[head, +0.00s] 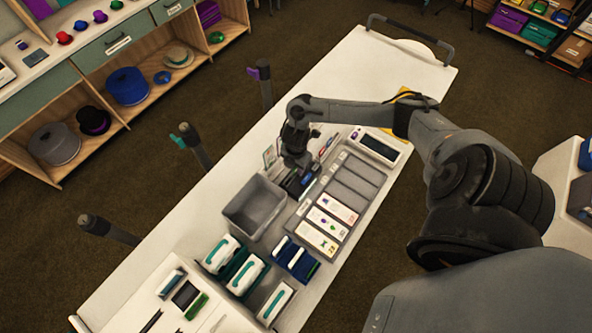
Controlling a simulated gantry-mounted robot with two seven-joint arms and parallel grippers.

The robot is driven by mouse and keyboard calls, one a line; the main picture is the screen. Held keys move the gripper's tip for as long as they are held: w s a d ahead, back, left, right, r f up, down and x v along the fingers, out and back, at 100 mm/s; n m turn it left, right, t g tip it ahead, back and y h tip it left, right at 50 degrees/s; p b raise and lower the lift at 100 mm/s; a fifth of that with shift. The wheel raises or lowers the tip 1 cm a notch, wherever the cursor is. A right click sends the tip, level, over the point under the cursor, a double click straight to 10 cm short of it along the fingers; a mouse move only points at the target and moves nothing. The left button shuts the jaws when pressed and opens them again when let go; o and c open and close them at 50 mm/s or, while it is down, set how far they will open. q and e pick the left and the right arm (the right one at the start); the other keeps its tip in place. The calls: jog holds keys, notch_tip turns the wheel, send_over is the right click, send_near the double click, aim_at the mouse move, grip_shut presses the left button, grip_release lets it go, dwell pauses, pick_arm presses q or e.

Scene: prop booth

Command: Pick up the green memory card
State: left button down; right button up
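My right gripper (297,178) points down over a dark holder (301,187) beside the grey bin, near the middle of the table. Its fingertips are small and dark, so I cannot tell whether they are open or shut, or whether they touch anything. A small green-edged card (270,156) stands upright just left of the gripper. A green item (196,306) lies in the white tray at the near left, far from the gripper. Neither is clear enough to identify as the green memory card. My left gripper is not in view.
An empty grey bin (255,206) sits left of the gripper. A grey sectioned tray (352,182) with picture cards lies to its right. White-and-teal cases (247,274) and a blue item (296,259) stand nearer. The table's far end (385,65) is mostly clear.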

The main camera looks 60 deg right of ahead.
grip_shut()
jog(key=shift+r, duration=0.15)
jog(key=shift+r, duration=0.45)
jog(key=s+d+r+p, duration=0.1)
jog(key=s+d+r, duration=0.1)
jog(key=s+r, duration=0.8)
jog(key=shift+s+d, duration=0.35)
jog(key=shift+s, duration=0.3)
